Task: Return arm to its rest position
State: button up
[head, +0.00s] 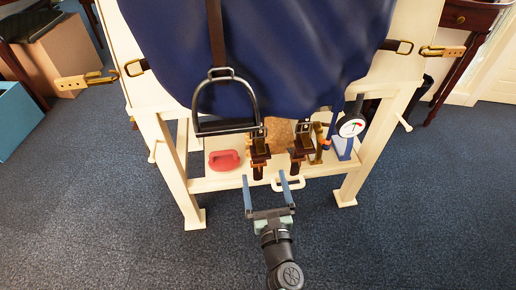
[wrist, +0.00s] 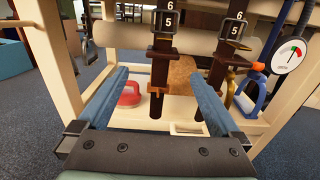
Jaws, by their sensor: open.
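My gripper (head: 266,183) is in front of the wooden stand (head: 170,168), low and near the middle in the head view. Its two blue fingers are spread apart with nothing between them that they touch. In the wrist view my gripper (wrist: 158,90) shows both fingers reaching towards the stand, one on each side. My dark arm runs from the gripper to the bottom edge of the head view. Two brown straps with dark buckles (wrist: 163,52) hang beyond the fingers, apart from them.
A dark blue pad (head: 290,60) covers the stand, with a metal stirrup (head: 225,126) hanging in front. A red object (head: 224,160) and a round dial gauge (head: 351,126) are at the stand's shelf. The carpet (head: 120,240) in front is clear.

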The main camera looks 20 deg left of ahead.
jog(key=p+v, duration=0.2)
jog(key=v, duration=0.7)
jog(key=w+r+n+y, duration=0.1)
jog(key=w+r+n, duration=0.5)
jog(key=r, duration=0.4)
jog(key=w+r+n, duration=0.3)
jog(key=r+n, duration=0.6)
notch_tip(320, 180, up, 19)
jog(key=w+d+n+t+h, duration=0.1)
jog(key=d+n+t+h, duration=0.15)
jog(key=n, duration=0.65)
jog(key=s+d+r+n+t+h, duration=0.25)
jog(key=s+r, duration=0.25)
jog(key=r, duration=0.4)
jog(key=s+d+r+n+t+h, duration=0.1)
jog(key=s+d+r+t+h, duration=0.3)
jog(key=r, duration=0.4)
jog(key=s+d+r+n+t+h, duration=0.1)
jog(key=s+r+n+t+h, duration=0.1)
jog(key=s+r+t, duration=0.5)
notch_tip(320, 180, up, 39)
jog(key=w+g+p, duration=0.2)
jog(key=g+p, duration=0.1)
jog(key=p, duration=3.5)
jog(key=shift+w+a+g, duration=0.15)
jog(key=shift+w+g, duration=0.1)
jog(key=shift+g, duration=0.15)
jog(key=shift+f, duration=0.1)
